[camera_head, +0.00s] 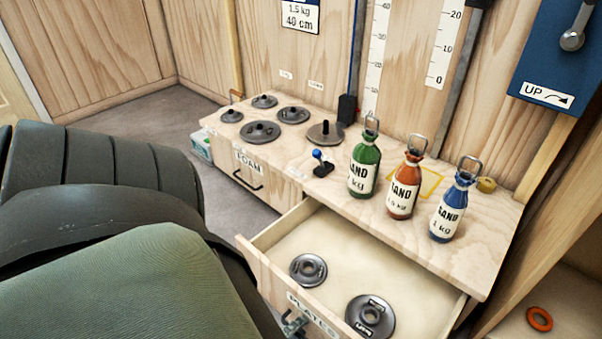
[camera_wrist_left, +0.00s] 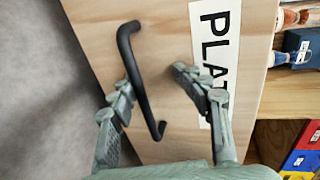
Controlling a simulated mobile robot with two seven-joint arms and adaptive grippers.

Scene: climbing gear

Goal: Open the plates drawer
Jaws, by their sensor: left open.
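The plates drawer (camera_head: 264,273) stands pulled well out from under the counter, and its front carries the PLATES label. Two grey weight plates, a smaller one (camera_head: 308,269) and a larger one (camera_head: 370,316), lie inside. My left gripper (camera_head: 295,323) is at the drawer front, partly cut off by the frame's lower edge. In the left wrist view my open left gripper (camera_wrist_left: 162,86) has its fingers on either side of the black handle (camera_wrist_left: 139,82), the left finger close to it. I cannot tell whether they touch. My right gripper is not in view.
A green bottle (camera_head: 364,168), an orange bottle (camera_head: 404,189) and a blue bottle (camera_head: 450,210) stand on the counter (camera_head: 345,215) behind the drawer. Several dark knobbed discs sit at its left end, above the closed FOAM drawer (camera_head: 250,181). Grey floor lies left.

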